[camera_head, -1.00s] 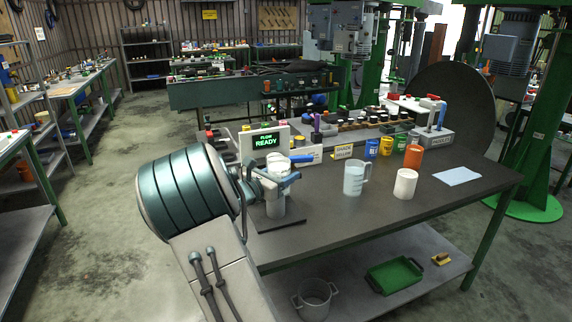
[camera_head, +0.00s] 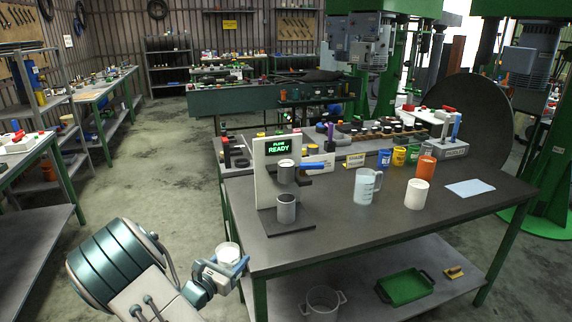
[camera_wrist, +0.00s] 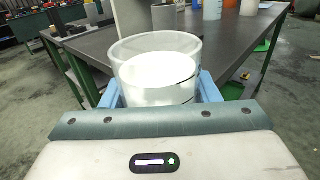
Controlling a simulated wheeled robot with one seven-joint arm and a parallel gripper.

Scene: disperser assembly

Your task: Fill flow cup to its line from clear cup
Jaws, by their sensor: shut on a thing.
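My gripper (camera_head: 228,270) is shut on the clear cup (camera_head: 228,254), off the table's front left corner. In the wrist view the clear cup (camera_wrist: 157,50) stands upright between the blue fingers, with whitish liquid in it and dark marks on its wall. The flow stand (camera_head: 265,170) is on the table, its green display reading FLOW READY. A small metal flow cup (camera_head: 286,172) sits in its holder, and a grey metal cup (camera_head: 287,208) stands below on the dark base. The flow cup's line and fill level are too small to tell.
A translucent jug (camera_head: 367,187), a white cup (camera_head: 416,194) and an orange container (camera_head: 426,167) stand right of the flow stand on the dark table (camera_head: 350,227). A pale blue sheet (camera_head: 470,188) lies farther right. The lower shelf holds a pot (camera_head: 323,302) and green tray (camera_head: 405,287).

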